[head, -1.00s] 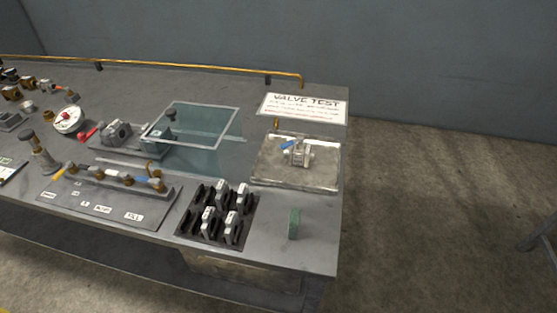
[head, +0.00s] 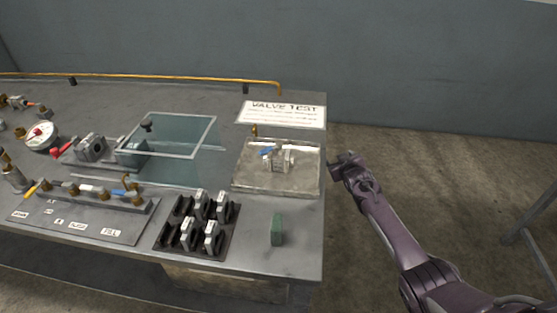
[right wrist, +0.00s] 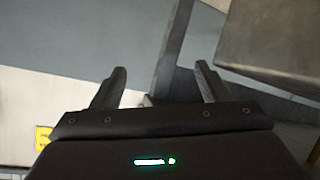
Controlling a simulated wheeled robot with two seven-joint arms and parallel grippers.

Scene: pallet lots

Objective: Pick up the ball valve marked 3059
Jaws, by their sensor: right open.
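A ball valve (head: 280,158) with a pale metal body and a blue handle lies on a square metal tray (head: 305,184) at the right end of the bench. Its marking is too small to read. My right gripper (head: 341,160) is in the head view just beyond the bench's right edge, to the right of the tray and apart from it. In the right wrist view the right gripper (right wrist: 158,80) is open with nothing between its fingers. My left gripper is not in view.
A VALVE TEST sign (head: 284,113) lies behind the tray. A clear framed box (head: 190,154) stands to the left. Floor right of the bench is clear nearby.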

